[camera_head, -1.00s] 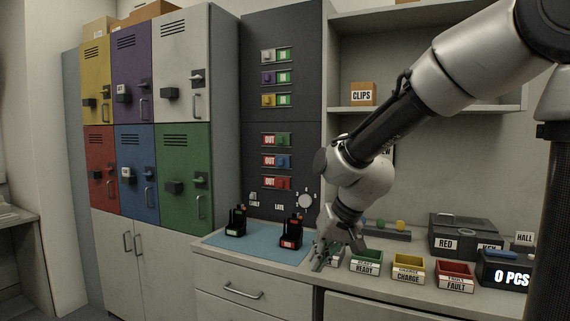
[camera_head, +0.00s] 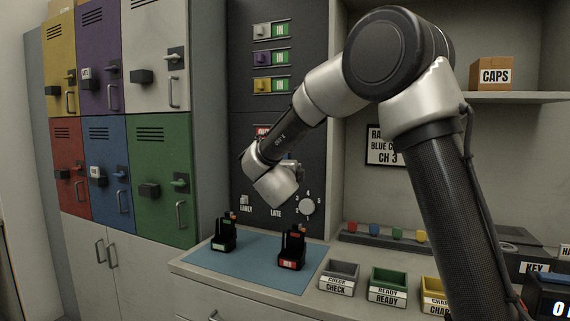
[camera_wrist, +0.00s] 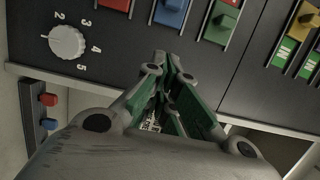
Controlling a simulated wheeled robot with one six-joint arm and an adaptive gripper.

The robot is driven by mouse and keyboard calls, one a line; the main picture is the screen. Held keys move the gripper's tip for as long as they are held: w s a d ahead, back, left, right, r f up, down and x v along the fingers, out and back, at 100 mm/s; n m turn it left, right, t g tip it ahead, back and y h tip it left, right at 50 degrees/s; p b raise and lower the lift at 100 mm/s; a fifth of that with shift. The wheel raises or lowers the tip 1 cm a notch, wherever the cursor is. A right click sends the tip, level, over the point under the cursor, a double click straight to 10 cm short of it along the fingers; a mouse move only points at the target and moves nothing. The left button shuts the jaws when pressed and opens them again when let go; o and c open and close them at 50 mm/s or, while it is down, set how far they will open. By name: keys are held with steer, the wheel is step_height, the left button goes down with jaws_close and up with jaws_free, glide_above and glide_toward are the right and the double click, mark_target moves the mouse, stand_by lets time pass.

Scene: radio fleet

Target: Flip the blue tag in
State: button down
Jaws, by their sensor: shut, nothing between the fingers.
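The blue tag (camera_wrist: 172,10) is on the dark wall panel at the top of the wrist view, between a red tag (camera_wrist: 115,4) and a green tag (camera_wrist: 224,18). My gripper (camera_wrist: 168,62) is shut and empty, with its fingertips pointing at the panel just below the blue tag's slot in the picture. I cannot tell if they touch the panel. In the head view my wrist covers most of the lower tag rows, and the blue tag cannot be made out there.
The upper rows hold white (camera_head: 262,31), purple (camera_head: 262,58) and yellow (camera_head: 263,85) tags showing IN. A numbered dial (camera_head: 306,206) is lower on the panel. Two radios (camera_head: 223,236) (camera_head: 291,248) stand on the blue mat (camera_head: 240,270). Small labelled bins line the counter.

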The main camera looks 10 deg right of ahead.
stand_by(0.3)
steer(key=w, duration=1.1)
steer(key=shift+w+d, duration=0.25)
steer(key=shift+w, duration=0.1)
